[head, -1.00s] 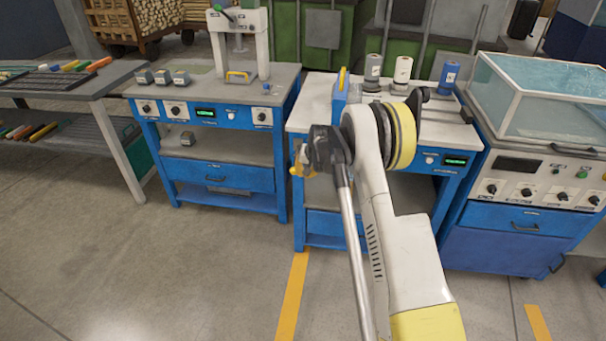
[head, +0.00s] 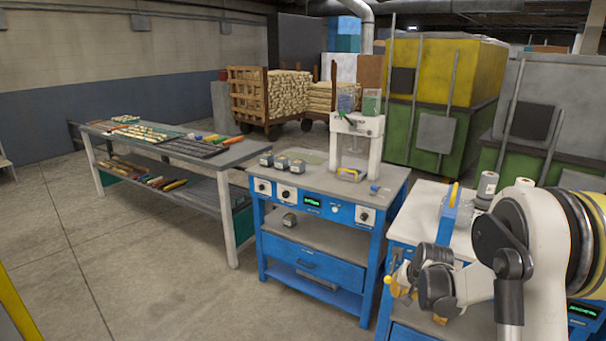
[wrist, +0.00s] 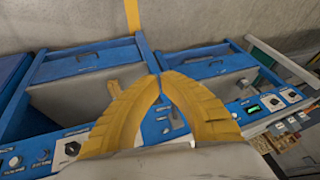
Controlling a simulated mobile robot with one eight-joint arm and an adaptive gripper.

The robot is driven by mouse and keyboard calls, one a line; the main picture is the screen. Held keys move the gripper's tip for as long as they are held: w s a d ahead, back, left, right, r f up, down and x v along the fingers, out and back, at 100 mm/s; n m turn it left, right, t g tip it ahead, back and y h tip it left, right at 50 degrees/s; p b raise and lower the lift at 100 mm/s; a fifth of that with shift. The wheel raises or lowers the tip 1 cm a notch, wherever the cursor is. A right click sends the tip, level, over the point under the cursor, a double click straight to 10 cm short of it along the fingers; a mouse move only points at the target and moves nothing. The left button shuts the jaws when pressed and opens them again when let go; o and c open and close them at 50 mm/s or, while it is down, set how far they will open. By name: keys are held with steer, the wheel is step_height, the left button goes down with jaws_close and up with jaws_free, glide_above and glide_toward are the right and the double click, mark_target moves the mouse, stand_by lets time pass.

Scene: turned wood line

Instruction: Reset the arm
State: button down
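My gripper (head: 396,286) shows small and yellow at the lower right of the head view, in front of the bench with the white top, partly hidden by my arm. In the wrist view my gripper (wrist: 160,77) has two curved yellow fingers whose tips come together. The gap behind the tips shows only the bench beyond, and I see nothing held. My arm is bent at the right edge of the head view.
A blue bench (head: 318,240) with a white press (head: 357,145) stands left of the gripper. The white-topped bench (head: 425,215) is close to it. A long grey table (head: 235,155) with coloured parts stands farther left. Floor (head: 150,270) at the lower left is clear.

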steer(key=s+a+r+n, duration=0.1)
steer(key=s+a+r, duration=0.3)
steer(key=s+r, duration=0.4)
steer(key=s+a+r+n, duration=0.1)
steer(key=s+a+r, duration=0.4)
steer(key=r, duration=0.5)
steer(key=s+a+r+n, duration=0.1)
steer(key=s+a, duration=0.1)
steer(key=s, duration=0.8)
steer(key=s+a+n+t, duration=0.1)
steer(key=s+a+n, duration=0.1)
steer(key=s, duration=0.8)
steer(key=shift+r+t, duration=0.3)
steer(key=shift+r, duration=0.1)
steer(key=shift+s+a, duration=0.1)
